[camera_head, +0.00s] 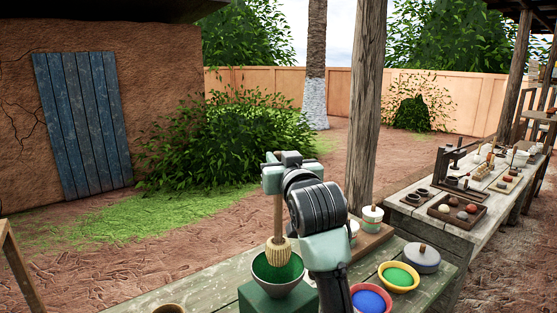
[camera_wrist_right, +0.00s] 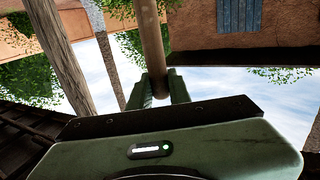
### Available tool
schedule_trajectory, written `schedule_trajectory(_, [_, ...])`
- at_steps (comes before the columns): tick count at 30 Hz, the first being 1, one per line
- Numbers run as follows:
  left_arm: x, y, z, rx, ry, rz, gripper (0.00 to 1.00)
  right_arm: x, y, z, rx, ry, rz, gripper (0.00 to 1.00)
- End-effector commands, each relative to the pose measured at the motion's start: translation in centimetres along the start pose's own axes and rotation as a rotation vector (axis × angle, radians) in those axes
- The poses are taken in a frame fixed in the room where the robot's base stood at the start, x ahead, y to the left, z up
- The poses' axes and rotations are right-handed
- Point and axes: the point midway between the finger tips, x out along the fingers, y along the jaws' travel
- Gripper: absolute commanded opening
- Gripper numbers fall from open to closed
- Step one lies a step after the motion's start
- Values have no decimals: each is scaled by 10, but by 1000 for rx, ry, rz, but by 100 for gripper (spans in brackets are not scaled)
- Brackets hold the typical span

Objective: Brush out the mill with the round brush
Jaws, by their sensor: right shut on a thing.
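My right gripper (camera_head: 272,178) is shut on the wooden handle of the round brush (camera_head: 277,250) and holds it upright, bristles down. In the right wrist view the two fingers (camera_wrist_right: 159,90) close around the brush handle (camera_wrist_right: 152,40). The bristle head is at the mouth of a bowl with a green inside (camera_head: 291,286), which I take as the mill. The bowl stands on a green block (camera_head: 272,300) on the near table. Whether the bristles touch the bowl's inside I cannot tell. My left gripper is not in view.
White jars stand on a wooden board behind the arm. A wooden post (camera_head: 366,110) rises behind the table. A long table (camera_head: 450,225) with tools extends right.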

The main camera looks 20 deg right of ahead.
Motion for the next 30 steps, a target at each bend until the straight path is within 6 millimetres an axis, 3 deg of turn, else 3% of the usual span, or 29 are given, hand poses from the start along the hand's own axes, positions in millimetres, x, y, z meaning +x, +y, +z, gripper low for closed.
schedule_trajectory(18, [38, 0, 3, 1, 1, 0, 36, 0, 0, 69, 1, 1, -1, 0])
schedule_trajectory(23, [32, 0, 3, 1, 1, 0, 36, 0, 0, 64, 1, 3, 0, 0])
schedule_trajectory(30, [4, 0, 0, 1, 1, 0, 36, 0, 0, 35, 1, 2, 0, 0])
